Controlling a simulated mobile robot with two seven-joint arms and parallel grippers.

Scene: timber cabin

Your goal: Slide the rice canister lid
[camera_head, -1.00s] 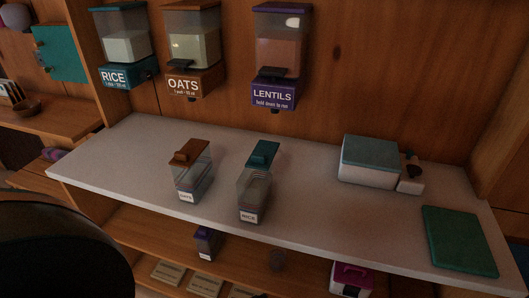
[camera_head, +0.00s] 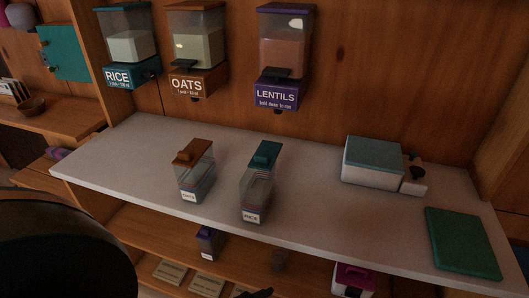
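The rice canister (camera_head: 257,193) is a clear, tapered box with a white RICE label low on its front. It stands upright on the grey counter, a little left of the middle. Its teal lid (camera_head: 265,154) sits at the top, toward the back; I cannot tell whether the opening is fully covered. Pale contents show through the wall. Neither of my grippers can be made out. A small dark shape (camera_head: 258,293) shows at the bottom edge; I cannot tell what it is.
A canister with a brown lid (camera_head: 194,176) stands left of the rice canister. A teal-topped white box (camera_head: 372,163) and a green board (camera_head: 462,243) lie to the right. Rice (camera_head: 129,45), oats (camera_head: 194,49) and lentils (camera_head: 284,54) dispensers hang behind. Counter between canister and box is clear.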

